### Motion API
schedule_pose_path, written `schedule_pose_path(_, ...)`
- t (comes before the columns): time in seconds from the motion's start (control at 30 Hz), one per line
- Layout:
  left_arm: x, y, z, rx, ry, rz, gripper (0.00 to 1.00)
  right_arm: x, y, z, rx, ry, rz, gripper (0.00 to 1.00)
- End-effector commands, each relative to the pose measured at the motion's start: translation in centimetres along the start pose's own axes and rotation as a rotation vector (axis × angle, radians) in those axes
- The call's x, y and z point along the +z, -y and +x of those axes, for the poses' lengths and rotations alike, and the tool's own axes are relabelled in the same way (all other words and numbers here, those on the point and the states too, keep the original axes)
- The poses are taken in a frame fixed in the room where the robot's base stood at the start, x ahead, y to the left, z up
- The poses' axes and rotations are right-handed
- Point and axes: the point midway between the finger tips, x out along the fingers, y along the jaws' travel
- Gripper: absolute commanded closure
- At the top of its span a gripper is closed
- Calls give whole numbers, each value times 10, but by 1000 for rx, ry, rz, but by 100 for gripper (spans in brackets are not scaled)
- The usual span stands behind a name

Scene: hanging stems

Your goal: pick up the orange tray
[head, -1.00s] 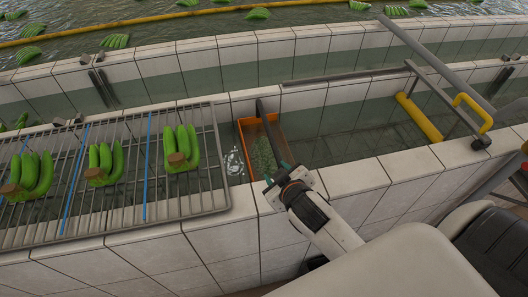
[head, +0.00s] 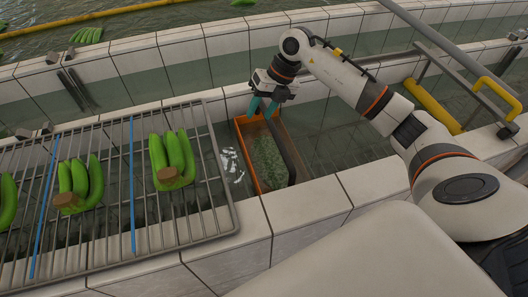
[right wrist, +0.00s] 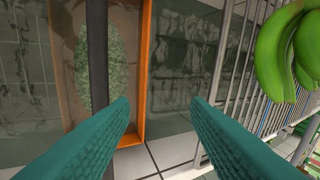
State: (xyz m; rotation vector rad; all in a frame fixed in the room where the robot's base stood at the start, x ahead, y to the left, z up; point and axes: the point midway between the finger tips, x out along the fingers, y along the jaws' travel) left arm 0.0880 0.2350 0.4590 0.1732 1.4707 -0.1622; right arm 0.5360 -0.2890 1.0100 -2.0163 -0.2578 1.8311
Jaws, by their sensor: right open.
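The orange tray (head: 247,158) sits in the water channel to the right of the wire rack, with speckled grey-green material inside. A dark bar (head: 285,150) runs lengthwise over it. My right gripper (head: 261,114) is open, with teal fingers pointing down at the tray's far end. In the right wrist view the tray's orange wall (right wrist: 146,60) shows between the two open fingers (right wrist: 161,103), nearer the left one. The picture does not settle whether a finger touches the tray. My left gripper is not in view.
A wire rack (head: 185,215) with green banana bunches (head: 172,160) stands left of the tray. The tiled channel wall (head: 320,200) runs in front. A yellow handle (head: 497,92) and grey rails are at the right.

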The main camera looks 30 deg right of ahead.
Motion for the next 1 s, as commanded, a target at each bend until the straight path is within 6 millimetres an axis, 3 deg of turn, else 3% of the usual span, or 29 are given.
schedule_pose_path(0.03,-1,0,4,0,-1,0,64,-3,-19,-9,81,8,24,57)
schedule_pose_path(0.1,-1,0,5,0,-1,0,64,-3,-38,-20,165,24,55,57)
schedule_pose_path(0.23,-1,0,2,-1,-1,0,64,-2,-54,-22,231,41,84,57)
schedule_pose_path(0.5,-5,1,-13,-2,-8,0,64,2,-64,21,233,44,84,57)
schedule_pose_path(0.77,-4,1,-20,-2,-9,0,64,3,-67,42,230,42,82,57)
schedule_pose_path(1.0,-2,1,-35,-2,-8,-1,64,7,-71,77,230,43,83,57)
